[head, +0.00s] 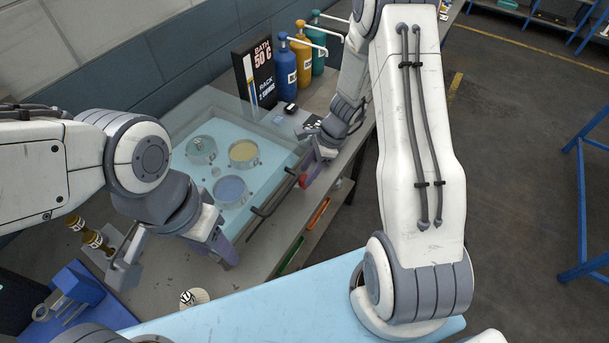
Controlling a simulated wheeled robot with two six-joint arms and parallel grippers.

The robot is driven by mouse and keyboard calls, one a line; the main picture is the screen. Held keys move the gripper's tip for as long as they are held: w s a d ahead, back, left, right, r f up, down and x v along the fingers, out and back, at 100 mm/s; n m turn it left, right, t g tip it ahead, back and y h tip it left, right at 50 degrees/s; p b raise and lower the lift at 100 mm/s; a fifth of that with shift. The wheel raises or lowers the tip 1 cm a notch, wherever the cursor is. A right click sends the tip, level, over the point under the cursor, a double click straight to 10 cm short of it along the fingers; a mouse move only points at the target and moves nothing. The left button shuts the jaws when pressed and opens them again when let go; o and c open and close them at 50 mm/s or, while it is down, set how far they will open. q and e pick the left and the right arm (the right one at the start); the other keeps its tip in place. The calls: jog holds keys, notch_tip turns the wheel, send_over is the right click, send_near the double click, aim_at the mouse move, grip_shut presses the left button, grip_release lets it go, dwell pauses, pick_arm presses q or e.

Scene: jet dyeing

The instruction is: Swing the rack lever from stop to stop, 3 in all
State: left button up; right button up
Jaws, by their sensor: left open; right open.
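The bath (222,118) is a clear-walled tank of pale blue water on the bench. Several round pots sit in it, one with yellow liquid (243,152) and one with blue (229,189). A dark bar (273,193), which looks like the rack lever, runs along the bath's front right side. A red part (303,182) shows near its far end. My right gripper (312,143) is open at the bath's right end, close to that part; whether it touches anything is unclear. My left gripper (124,258) is open over the bench, left of the bath, near brown bottles.
Blue (287,68), yellow (301,52) and green (317,40) dispenser bottles stand behind. Brown bottles (97,240), a blue holder (75,290) and a small round pot (193,298) are at the front left.

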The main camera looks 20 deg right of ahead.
jog(key=shift+x, duration=1.5)
jog(key=shift+r, duration=0.1)
grip_shut()
